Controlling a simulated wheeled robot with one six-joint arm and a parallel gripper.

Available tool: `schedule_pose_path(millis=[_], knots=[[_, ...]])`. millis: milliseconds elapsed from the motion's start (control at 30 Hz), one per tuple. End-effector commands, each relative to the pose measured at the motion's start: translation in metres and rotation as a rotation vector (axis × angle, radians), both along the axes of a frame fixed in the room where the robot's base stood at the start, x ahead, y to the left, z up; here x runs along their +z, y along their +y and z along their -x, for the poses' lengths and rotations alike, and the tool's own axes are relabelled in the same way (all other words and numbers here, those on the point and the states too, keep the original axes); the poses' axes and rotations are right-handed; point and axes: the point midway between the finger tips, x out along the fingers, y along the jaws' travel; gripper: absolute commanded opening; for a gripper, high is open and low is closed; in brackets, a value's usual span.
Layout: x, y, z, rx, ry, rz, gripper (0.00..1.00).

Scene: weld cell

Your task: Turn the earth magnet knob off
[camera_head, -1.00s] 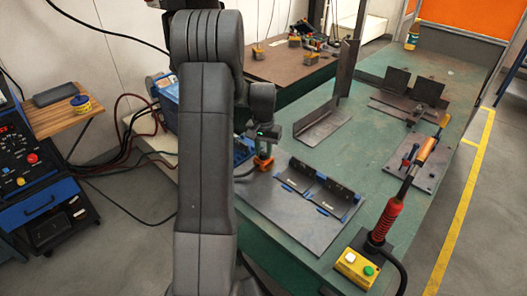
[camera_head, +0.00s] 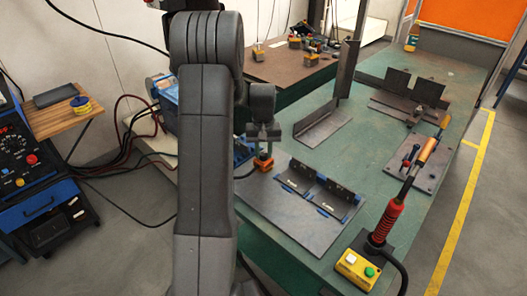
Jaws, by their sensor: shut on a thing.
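The earth magnet (camera_head: 263,164) is a small orange-and-dark block on the left corner of the steel plate (camera_head: 290,222) on the green bench. My gripper (camera_head: 264,150) points down at it from above and is shut on the knob at its top. The knob itself is mostly hidden by the fingers, so its marking cannot be read. My arm covers the area left of the magnet.
Two upright angle pieces (camera_head: 322,186) stand on the plate just right of the magnet. A long steel angle (camera_head: 323,125) lies behind. A red-handled torch (camera_head: 387,217) and a yellow button box (camera_head: 356,270) are at the front right.

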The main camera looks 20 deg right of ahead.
Motion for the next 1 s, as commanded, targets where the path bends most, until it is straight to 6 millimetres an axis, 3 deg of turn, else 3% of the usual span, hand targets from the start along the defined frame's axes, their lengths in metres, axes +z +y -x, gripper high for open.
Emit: schedule_pose_path(millis=[167, 200, 300, 667, 833, 1000], knots=[[0.001, 0.000, 0.000, 0.000, -0.001, 0.002, 0.03], [0.001, 0.000, 0.000, 0.000, -0.001, 0.002, 0.28], [0.001, 0.000, 0.000, -0.001, -0.001, 0.001, 0.47], [0.004, 0.000, 0.000, -0.001, -0.002, 0.001, 0.48], [0.029, -0.001, -0.001, -0.001, -0.004, 0.003, 0.48], [0.069, -0.001, -0.001, -0.001, -0.006, 0.004, 0.48]])
